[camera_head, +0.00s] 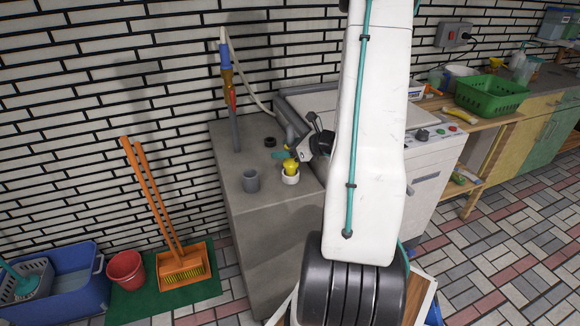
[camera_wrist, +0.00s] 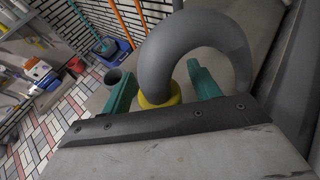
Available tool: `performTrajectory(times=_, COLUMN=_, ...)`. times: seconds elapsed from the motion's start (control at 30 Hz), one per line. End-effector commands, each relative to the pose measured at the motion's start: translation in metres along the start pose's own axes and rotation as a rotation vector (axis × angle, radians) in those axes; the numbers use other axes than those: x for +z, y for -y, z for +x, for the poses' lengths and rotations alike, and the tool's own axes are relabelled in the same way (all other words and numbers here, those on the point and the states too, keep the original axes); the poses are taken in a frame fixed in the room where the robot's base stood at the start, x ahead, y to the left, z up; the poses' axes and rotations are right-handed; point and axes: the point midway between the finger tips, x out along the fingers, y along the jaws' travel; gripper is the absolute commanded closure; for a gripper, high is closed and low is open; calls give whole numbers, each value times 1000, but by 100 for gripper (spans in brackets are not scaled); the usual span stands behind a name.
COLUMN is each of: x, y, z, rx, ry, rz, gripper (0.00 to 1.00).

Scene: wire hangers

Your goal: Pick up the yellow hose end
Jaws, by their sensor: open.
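In the wrist view, the yellow end (camera_wrist: 160,94) shows at the lower end of a thick grey curved hose (camera_wrist: 195,45). My gripper (camera_wrist: 162,82) is open, with one teal finger on each side of the yellow end. I cannot tell whether either finger touches it. In the head view my gripper (camera_head: 283,155) is small and partly hidden, close to the yellow end.
A grey cup (camera_head: 251,181) stands on the counter (camera_head: 270,215) to the left of the holder. An upright post with a blue and orange tool (camera_head: 228,75) stands at the back.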

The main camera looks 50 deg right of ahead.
Motion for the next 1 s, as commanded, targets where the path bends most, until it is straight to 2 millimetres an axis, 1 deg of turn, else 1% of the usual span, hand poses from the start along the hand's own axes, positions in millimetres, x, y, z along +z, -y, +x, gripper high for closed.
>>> performTrajectory(times=0.03, x=0, y=0, z=0, rx=0, ry=0, rz=0, gripper=39)
performTrajectory(times=0.07, x=0, y=0, z=0, rx=0, ry=0, rz=0, gripper=41)
performTrajectory(times=0.1, x=0, y=0, z=0, rx=0, ry=0, rz=0, gripper=52)
performTrajectory(times=0.17, x=0, y=0, z=0, rx=0, ry=0, rz=0, gripper=69)
performTrajectory(times=0.2, x=0, y=0, z=0, rx=0, ry=0, rz=0, gripper=80)
performTrajectory(times=0.27, x=0, y=0, z=0, rx=0, ry=0, rz=0, gripper=97)
performTrajectory(times=0.3, x=0, y=0, z=0, rx=0, ry=0, rz=-1, gripper=100)
performTrajectory(times=0.53, x=1, y=0, z=-1, rx=0, ry=0, rz=-1, gripper=100)
performTrajectory(times=0.67, x=8, y=0, z=-3, rx=0, ry=1, rz=-3, gripper=100)
performTrajectory(times=0.83, x=26, y=0, z=-11, rx=-2, ry=1, rz=-4, gripper=100)
performTrajectory(times=1.0, x=52, y=0, z=-22, rx=-2, ry=1, rz=-6, gripper=100)
